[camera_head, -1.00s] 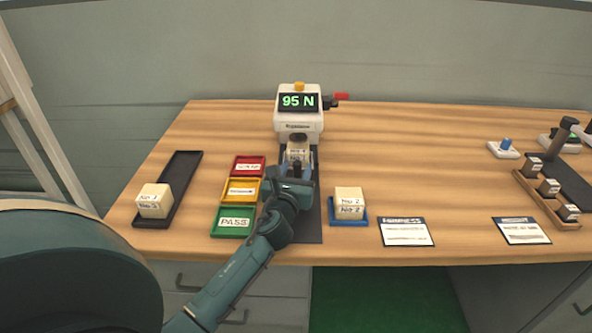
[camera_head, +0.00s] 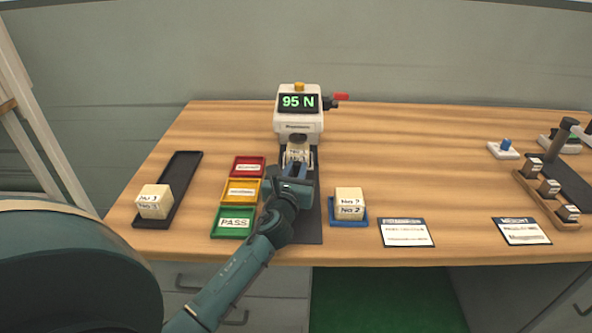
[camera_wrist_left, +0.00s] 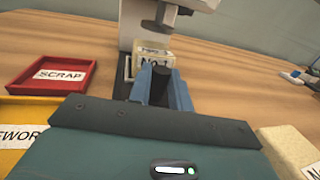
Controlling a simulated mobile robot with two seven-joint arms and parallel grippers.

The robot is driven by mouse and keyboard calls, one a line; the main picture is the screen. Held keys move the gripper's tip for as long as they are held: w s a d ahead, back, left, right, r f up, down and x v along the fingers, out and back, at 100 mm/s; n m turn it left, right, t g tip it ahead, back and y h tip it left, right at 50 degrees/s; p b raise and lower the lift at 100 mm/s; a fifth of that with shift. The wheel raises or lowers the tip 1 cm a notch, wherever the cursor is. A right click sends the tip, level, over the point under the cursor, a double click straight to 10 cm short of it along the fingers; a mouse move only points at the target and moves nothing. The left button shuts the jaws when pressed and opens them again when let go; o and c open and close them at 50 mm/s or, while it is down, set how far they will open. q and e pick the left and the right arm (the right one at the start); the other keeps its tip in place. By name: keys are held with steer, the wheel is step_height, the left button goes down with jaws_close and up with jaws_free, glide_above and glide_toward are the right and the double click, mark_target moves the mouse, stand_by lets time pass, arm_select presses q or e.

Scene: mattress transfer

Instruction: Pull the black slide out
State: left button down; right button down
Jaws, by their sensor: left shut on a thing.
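The black slide (camera_head: 313,158) lies at the foot of a white press (camera_head: 298,118) whose screen reads 95 N. A cream block (camera_head: 297,153) sits on the slide just in front of the press head; in the left wrist view the block (camera_wrist_left: 154,58) reads No.1. My left gripper (camera_head: 296,172) is in front of the block. In the left wrist view its blue fingers (camera_wrist_left: 163,82) are shut around a black upright knob, which I take as the slide's handle. The hand hides much of the slide's near part. My right gripper is not in view.
Red (camera_head: 249,166), yellow (camera_head: 241,191) and green (camera_head: 233,222) trays stand left of the slide. A blue tray (camera_head: 361,221) with a block stands close on the right. A long black tray (camera_head: 186,172) with a block is farther left. The table's front edge is near.

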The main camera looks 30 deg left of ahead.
arm_select(q)
steer(key=d+v, duration=0.1)
steer(key=v, duration=0.3)
steer(key=p+v, duration=0.1)
steer(key=v, duration=0.4)
steer(key=w+d+v, duration=0.1)
steer(key=v, duration=0.3)
steer(key=shift+s+d+p, duration=0.3)
steer(key=shift+d, duration=0.05)
steer(key=shift+f, duration=0.15)
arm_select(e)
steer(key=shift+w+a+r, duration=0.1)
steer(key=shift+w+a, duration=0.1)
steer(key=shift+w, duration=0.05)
arm_select(q)
steer(key=shift+d, duration=0.1)
steer(key=c, duration=1.6)
jaws_free()
steer(key=shift+o, duration=0.7)
steer(key=shift+s, duration=0.15)
steer(key=shift+o, duration=0.8)
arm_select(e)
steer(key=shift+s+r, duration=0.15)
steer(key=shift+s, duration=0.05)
